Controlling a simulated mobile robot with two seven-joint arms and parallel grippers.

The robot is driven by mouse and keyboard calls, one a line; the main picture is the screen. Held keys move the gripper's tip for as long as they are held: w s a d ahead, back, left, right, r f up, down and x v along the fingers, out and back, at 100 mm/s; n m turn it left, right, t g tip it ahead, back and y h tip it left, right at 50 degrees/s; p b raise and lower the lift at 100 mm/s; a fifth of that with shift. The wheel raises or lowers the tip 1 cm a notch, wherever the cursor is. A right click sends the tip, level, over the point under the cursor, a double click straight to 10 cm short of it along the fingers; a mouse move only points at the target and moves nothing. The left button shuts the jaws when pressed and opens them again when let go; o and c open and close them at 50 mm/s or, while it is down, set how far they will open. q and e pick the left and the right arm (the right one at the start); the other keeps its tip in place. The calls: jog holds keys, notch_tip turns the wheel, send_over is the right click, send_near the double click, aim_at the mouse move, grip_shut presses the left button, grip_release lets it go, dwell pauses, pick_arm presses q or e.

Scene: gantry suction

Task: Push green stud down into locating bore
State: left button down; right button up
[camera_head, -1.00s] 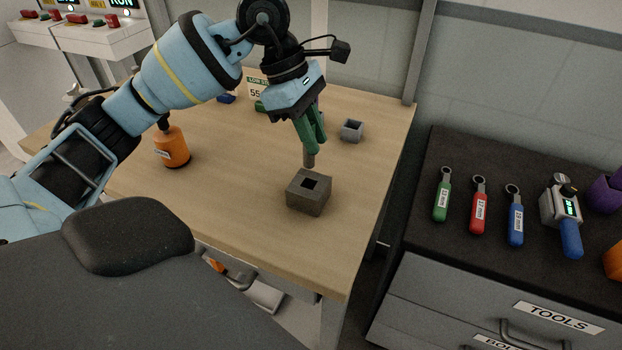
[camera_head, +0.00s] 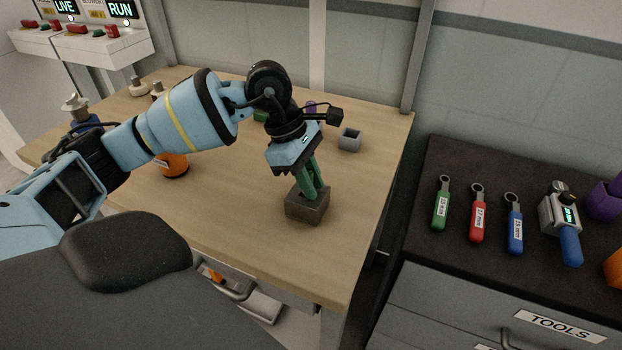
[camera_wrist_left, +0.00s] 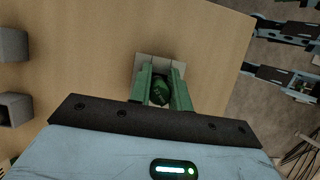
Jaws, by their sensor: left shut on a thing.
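The block with the locating bore (camera_head: 307,208) is a dark grey cube on the wooden bench. My left gripper (camera_head: 314,190) has green fingers and reaches down to the block's top. It is shut on the green stud, whose rounded green head (camera_wrist_left: 160,90) shows between the fingers in the left wrist view. The stud's grey shank is hidden in the head view, and the bore is covered by the fingers, so how deep the shank sits cannot be seen. The block also shows beyond the fingertips in the left wrist view (camera_wrist_left: 158,62). My right gripper does not show.
A small grey open box (camera_head: 349,140) stands behind the block on the wooden bench (camera_head: 240,220). An orange container (camera_head: 174,166) stands to the left, partly behind my arm. A black-topped tool cabinet (camera_head: 410,225) holds several tools at the right. Bench around the block is clear.

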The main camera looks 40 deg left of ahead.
pick_arm(q)
jog(key=c, duration=1.8)
grip_release()
jog(key=shift+f, duration=0.2)
jog(key=o, duration=0.5)
jog(key=shift+r, duration=0.1)
jog(key=shift+r, duration=0.2)
jog(key=v, duration=1.2)
jog(key=shift+s+f, duration=0.15)
jog(key=shift+f, duration=0.05)
